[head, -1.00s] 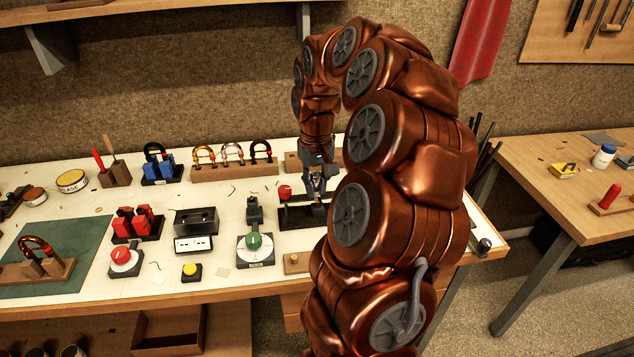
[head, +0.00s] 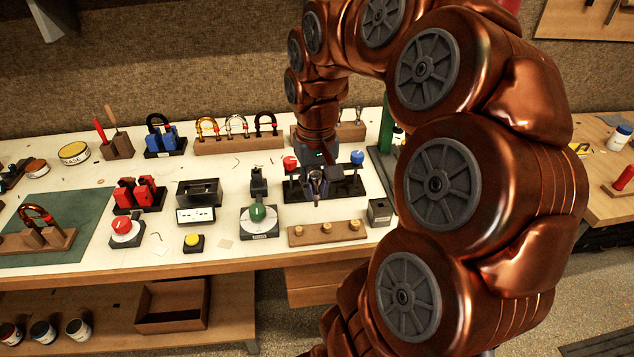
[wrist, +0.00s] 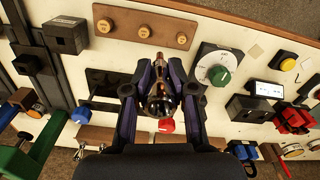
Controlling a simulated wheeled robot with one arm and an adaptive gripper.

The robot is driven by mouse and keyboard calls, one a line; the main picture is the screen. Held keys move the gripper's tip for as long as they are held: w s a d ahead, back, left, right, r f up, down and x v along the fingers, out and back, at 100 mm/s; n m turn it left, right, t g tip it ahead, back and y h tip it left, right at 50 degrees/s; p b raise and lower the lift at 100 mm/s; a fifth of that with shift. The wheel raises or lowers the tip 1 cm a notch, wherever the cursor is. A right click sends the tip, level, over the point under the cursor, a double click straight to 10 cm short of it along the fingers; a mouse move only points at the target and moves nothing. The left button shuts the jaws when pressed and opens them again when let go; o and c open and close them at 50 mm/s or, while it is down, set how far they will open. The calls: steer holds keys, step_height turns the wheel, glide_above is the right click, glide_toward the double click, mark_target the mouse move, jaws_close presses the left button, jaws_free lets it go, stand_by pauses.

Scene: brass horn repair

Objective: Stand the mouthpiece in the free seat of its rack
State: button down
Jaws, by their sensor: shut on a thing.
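My gripper (head: 317,188) is over a black stand, with its fingers pointing down. In the wrist view my gripper (wrist: 158,88) is shut on a small brass-and-dark mouthpiece (wrist: 158,104), held between its two fingers. In the head view the mouthpiece is mostly hidden by the fingers. A wooden rack (head: 304,241) lies near the bench's front edge, in front of my gripper. Several round brass-coloured tops show on it in a row. The rack (wrist: 123,22) also shows beyond the fingertips in the wrist view, apart from them. I cannot tell which seat is free.
The black stand (head: 350,190) has a red knob (head: 290,163) and a blue knob (head: 357,156). A dial with a green knob (head: 257,212) is left of the rack. A small grey block (head: 380,212) is at its right. Bare bench shows around the rack.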

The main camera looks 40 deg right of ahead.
mark_target(316, 174)
steer(key=shift+r, duration=0.15)
stand_by(0.3)
steer(key=shift+r, duration=1.5)
